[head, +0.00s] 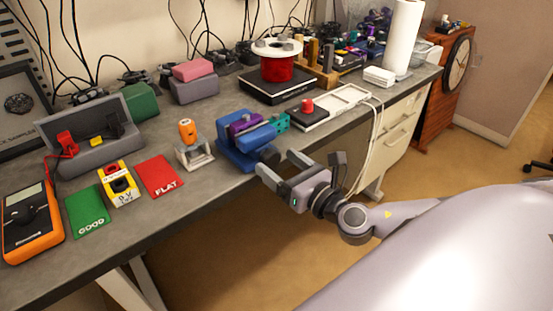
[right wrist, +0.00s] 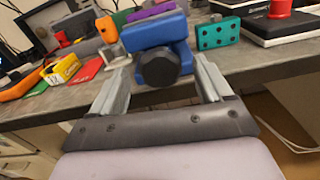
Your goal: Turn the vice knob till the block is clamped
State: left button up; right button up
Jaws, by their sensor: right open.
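The blue vice (head: 240,146) stands at the front edge of the bench, and it also shows in the right wrist view (right wrist: 150,32). Its round black knob (right wrist: 158,67) faces my right gripper (head: 278,168). A purple block (head: 243,123) sits at the top of the vice; I cannot tell whether the jaws touch it. My right gripper is open and empty, just off the bench edge, its two fingers to either side of the knob in the right wrist view (right wrist: 158,85) and short of it. My left gripper is out of view.
A teal block with dark holes (right wrist: 219,33) is beside the vice. Floor in front of the bench is open.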

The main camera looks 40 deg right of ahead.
jog(key=shift+w, duration=0.9)
jog(key=c, duration=1)
jog(key=shift+c, duration=0.2)
